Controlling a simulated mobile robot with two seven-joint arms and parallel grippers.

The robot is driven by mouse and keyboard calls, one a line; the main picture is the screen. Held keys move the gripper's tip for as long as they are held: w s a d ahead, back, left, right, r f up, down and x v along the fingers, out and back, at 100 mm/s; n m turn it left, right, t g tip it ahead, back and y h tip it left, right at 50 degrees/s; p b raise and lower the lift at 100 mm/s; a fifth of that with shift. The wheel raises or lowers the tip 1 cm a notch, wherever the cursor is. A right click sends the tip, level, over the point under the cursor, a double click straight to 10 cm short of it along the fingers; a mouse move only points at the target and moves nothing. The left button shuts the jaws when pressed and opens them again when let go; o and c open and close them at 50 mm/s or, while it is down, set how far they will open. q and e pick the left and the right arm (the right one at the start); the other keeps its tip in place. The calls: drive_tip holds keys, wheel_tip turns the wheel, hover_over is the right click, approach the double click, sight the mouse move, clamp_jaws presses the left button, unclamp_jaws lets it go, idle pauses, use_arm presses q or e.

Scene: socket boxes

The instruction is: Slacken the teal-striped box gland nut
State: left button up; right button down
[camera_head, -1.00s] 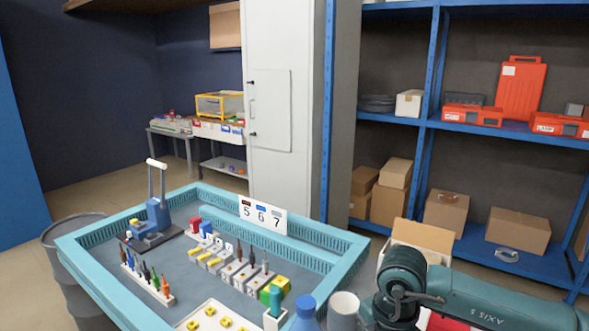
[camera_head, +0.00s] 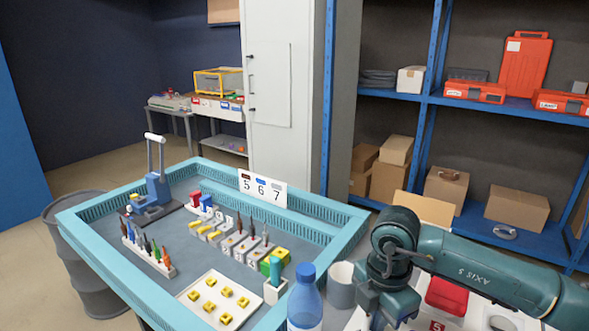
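A row of small socket boxes (camera_head: 238,247) stands in the teal-rimmed tray (camera_head: 345,242). Some are grey with dark plugs or cables upright on top; some carry yellow parts. A green and yellow box (camera_head: 281,256) ends the row at the right. I cannot make out a teal stripe or a gland nut on any box. A teal-handled piece (camera_head: 275,269) stands upright in a white holder (camera_head: 276,292) near the row. My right arm comes in from the right and bends down right of the tray; its fingers are below the picture edge. My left gripper is not in view.
A white board with yellow pieces (camera_head: 219,274), a rack of coloured tools (camera_head: 147,257) and a blue press (camera_head: 157,190) are in the tray. A 5-6-7 sign (camera_head: 262,188) stands at the back. A blue bottle (camera_head: 305,300) and a grey mug (camera_head: 341,287) stand near my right arm.

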drive_tip(key=shift+w+a, duration=0.3)
drive_tip(key=shift+a, duration=0.15)
drive_tip(key=shift+w+b, duration=0.15)
drive_tip(key=shift+b, duration=0.2)
drive_tip(key=shift+w+d, duration=0.1)
drive_tip(key=shift+d, duration=0.1)
wheel_tip(320, 180, up, 6)
drive_tip(key=p, duration=0.3)
drive_tip(key=shift+d+p, duration=0.15)
drive_tip(key=shift+p, duration=0.25)
drive_tip(key=shift+w, duration=0.15)
